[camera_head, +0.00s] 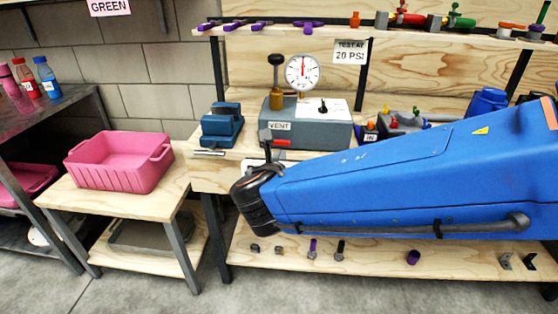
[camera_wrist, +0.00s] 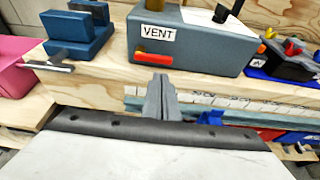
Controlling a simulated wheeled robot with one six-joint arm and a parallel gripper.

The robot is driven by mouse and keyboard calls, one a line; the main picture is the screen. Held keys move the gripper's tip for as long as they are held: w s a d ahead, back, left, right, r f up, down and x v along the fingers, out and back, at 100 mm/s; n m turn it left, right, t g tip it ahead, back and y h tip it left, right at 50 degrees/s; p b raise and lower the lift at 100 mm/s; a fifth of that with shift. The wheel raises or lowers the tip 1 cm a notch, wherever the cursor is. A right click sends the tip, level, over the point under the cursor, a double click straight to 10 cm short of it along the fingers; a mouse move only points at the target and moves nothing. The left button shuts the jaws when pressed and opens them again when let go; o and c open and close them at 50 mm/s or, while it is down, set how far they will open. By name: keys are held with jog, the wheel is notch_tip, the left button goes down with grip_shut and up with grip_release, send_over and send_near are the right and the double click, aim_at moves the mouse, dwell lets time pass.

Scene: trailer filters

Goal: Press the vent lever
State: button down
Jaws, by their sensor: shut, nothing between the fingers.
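The vent lever (camera_wrist: 153,60) is a red bar on the front face of the grey test box (camera_wrist: 195,42), just below the VENT label (camera_wrist: 158,33). In the head view the red lever (camera_head: 281,143) also shows, low on the box front (camera_head: 330,136). My gripper (camera_wrist: 160,82) is shut and empty, its grey fingers pointing at the box front. In the wrist view the fingertips appear just below the lever; I cannot tell whether they touch it. In the head view my blue arm reaches in from the right, and the gripper (camera_head: 268,152) is partly hidden behind my wrist.
A blue vise (camera_head: 221,125) stands left of the box on the wooden bench. A gauge (camera_head: 302,71) rises above the box. Coloured fittings (camera_head: 400,122) crowd its right side. A pink bin (camera_head: 118,162) sits on a lower table at left.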

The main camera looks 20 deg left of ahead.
aim_at(284, 143)
jog(key=shift+x, duration=2.45)
jog(key=shift+d+r+n, duration=0.1)
jog(key=shift+r+n, duration=0.1)
jog(key=shift+n, duration=0.2)
jog(key=r+n+h, duration=0.2)
jog(key=n, duration=0.1)
jog(key=shift+t+h, duration=0.3)
jog(key=shift+t, duration=0.1)
jog(key=n, duration=0.1)
jog(key=r+n+h, duration=0.1)
jog(key=n, duration=0.1)
jog(key=shift+a+r+t, duration=0.1)
jog(key=shift+a+t, duration=0.25)
jog(key=shift+t, duration=0.05)
jog(key=n, duration=0.1)
jog(key=a+r+n+t+h, duration=0.1)
jog(key=n, duration=0.1)
jog(key=shift+s+r, duration=0.1)
jog(key=shift+s, duration=0.1)
jog(key=shift+d, duration=0.1)
jog(key=shift+s, duration=0.15)
